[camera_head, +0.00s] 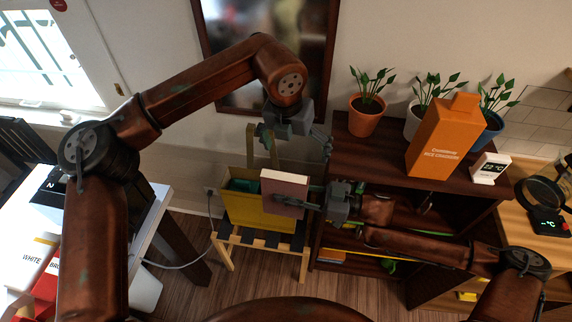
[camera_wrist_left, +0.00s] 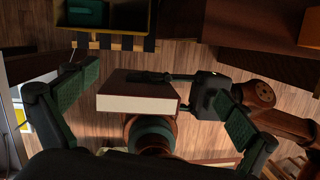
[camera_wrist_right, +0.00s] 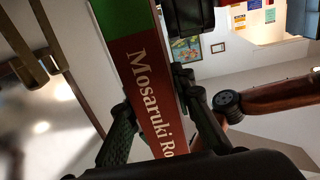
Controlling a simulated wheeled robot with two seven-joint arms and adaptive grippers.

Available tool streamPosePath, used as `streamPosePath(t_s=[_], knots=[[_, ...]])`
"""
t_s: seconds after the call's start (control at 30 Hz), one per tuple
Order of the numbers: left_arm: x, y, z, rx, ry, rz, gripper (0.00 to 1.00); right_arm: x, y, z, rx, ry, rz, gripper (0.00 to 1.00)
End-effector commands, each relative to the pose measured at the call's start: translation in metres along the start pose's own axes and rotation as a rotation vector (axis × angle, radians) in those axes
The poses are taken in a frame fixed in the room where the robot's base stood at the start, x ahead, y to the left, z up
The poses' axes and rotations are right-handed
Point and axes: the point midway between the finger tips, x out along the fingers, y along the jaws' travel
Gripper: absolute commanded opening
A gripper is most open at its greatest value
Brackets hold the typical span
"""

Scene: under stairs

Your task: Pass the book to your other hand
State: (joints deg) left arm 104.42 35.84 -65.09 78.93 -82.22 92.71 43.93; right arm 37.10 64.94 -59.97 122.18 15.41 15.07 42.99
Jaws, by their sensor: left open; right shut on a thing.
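The book (camera_head: 285,188) has a reddish-brown cover and pale page edges. My right gripper (camera_head: 312,196) is shut on its right side and holds it up in front of a yellow bin. In the right wrist view the book (camera_wrist_right: 150,85) shows part of its title between the fingers (camera_wrist_right: 158,125). My left gripper (camera_head: 294,142) is open and empty above the book, pointing down. In the left wrist view the book (camera_wrist_left: 138,100) appears between its spread fingers (camera_wrist_left: 160,100), with space visible on both sides.
The yellow bin (camera_head: 247,212) stands on a slatted stool (camera_head: 255,240) behind the book. A dark shelf (camera_head: 350,150) to the right bears potted plants (camera_head: 368,108), an orange box (camera_head: 440,140) and a small white clock (camera_head: 489,168). A white table (camera_head: 150,232) is left.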

Motion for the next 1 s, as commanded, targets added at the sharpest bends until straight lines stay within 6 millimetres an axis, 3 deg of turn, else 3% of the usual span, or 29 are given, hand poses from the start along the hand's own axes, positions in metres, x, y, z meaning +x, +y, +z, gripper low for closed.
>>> streamPosePath(t_s=[0.13,0.37,1.0], knots=[[-0.001,0.006,-0.034,-0.077,0.133,0.067,1.00,0.000,0.000,-0.001,-0.001,0.002,-0.001,0.00],[0.004,0.011,-0.051,-0.116,0.198,0.107,1.00,0.000,0.000,-0.001,-0.001,0.002,-0.001,0.00],[0.103,0.020,-0.071,-0.115,0.195,0.106,1.00,0.000,0.000,-0.001,-0.001,0.002,-0.001,0.00]])
